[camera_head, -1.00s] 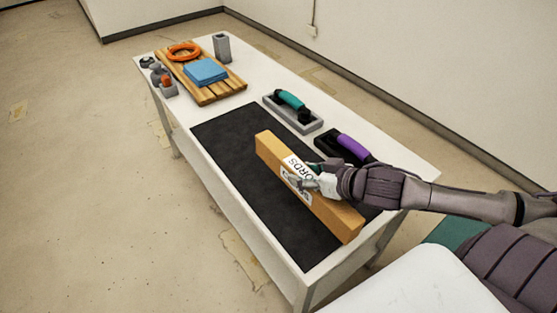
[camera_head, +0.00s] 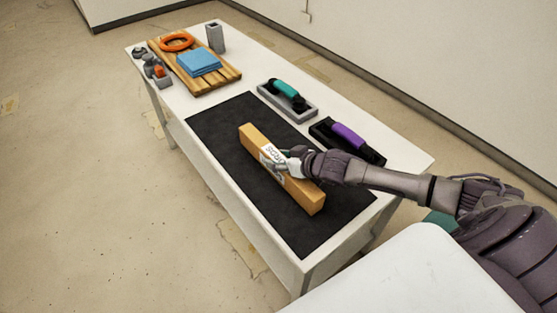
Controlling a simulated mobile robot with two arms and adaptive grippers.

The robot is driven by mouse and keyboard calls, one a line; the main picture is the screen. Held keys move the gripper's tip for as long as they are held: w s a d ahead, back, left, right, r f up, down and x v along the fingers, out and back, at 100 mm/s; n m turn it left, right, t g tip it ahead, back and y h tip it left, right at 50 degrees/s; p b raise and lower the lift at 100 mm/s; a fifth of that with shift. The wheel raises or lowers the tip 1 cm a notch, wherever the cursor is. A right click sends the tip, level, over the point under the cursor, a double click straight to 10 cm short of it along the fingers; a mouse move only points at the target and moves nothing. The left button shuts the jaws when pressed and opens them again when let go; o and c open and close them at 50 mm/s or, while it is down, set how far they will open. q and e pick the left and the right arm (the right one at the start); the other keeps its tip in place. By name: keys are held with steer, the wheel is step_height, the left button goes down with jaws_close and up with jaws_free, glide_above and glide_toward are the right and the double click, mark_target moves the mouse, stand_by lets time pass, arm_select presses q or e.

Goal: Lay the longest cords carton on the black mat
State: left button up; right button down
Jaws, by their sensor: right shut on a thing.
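The cords carton (camera_head: 308,196) is a long orange-brown box with a white label reading "CORDS". It is over the black mat (camera_head: 217,124), lengthwise along it. I cannot tell for sure whether its underside touches the mat. My right gripper (camera_head: 291,163) is shut on the carton near its middle, at the label, and hides part of it. My left gripper is not in view.
A wooden board (camera_head: 218,84) with a blue stack (camera_head: 198,63) and orange ring (camera_head: 176,42), plus a grey holder (camera_head: 215,38), are at the far end.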

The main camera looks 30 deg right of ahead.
mark_target(308, 195)
steer(key=shift+w+f, duration=0.1)
steer(key=shift+f, duration=0.35)
steer(key=shift+c, duration=2)
jaws_free()
steer(key=shift+s, duration=0.2)
steer(key=shift+s+d, duration=0.15)
steer(key=shift+s, duration=0.1)
steer(key=v, duration=1.1)
steer(key=shift+s+r, duration=0.1)
steer(key=shift+r, duration=0.1)
